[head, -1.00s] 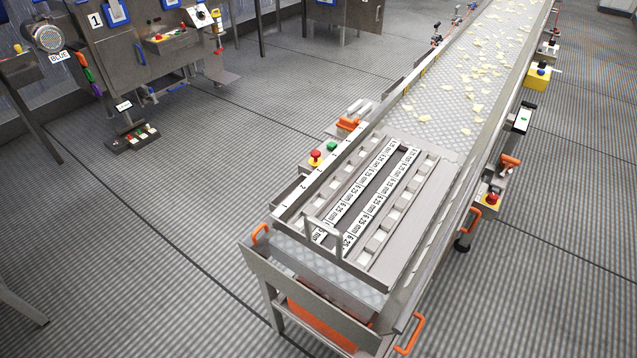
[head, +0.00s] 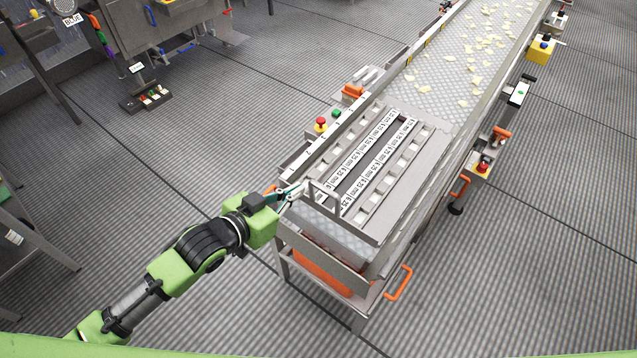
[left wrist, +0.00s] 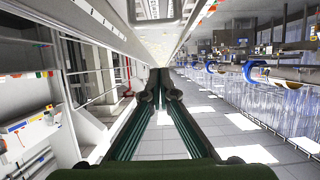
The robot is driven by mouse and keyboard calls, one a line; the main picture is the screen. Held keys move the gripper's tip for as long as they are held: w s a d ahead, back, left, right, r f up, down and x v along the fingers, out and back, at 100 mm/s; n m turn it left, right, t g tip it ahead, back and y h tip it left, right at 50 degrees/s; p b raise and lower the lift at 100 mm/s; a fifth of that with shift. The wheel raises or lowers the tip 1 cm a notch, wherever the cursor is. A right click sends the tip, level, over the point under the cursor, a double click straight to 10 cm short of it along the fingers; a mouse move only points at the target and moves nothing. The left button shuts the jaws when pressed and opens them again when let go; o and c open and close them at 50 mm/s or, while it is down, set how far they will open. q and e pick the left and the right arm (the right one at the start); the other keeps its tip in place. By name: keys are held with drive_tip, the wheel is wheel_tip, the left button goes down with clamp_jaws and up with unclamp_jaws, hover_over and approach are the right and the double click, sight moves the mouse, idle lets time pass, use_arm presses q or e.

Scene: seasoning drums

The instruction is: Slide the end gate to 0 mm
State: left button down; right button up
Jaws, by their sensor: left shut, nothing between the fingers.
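The end of the conveyor carries a metal frame with an upright handle-like bracket (head: 322,196) and white strips with mm markings (head: 362,158). A sloping metal end plate (head: 325,250) is below it; I cannot tell for certain which part is the end gate, nor read its setting. My left gripper (head: 294,188) is shut and empty at the near left corner of the conveyor, close to the bracket; I cannot tell if it touches. In the left wrist view its dark green fingers (left wrist: 158,84) are together. My right gripper is not in view.
An orange handle (head: 400,283) sticks out at the conveyor's near right. A red button (head: 321,124) and a green button (head: 337,113) sit along its left side. Pale pieces (head: 478,62) lie on the far belt. The floor left of the conveyor is mostly open.

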use_arm(q)
drive_tip(key=w+d+f+p, duration=0.2)
drive_tip(key=w+d+f, duration=0.3)
drive_tip(key=w+f, duration=0.2)
drive_tip(key=shift+d, duration=0.2)
idle(0.4)
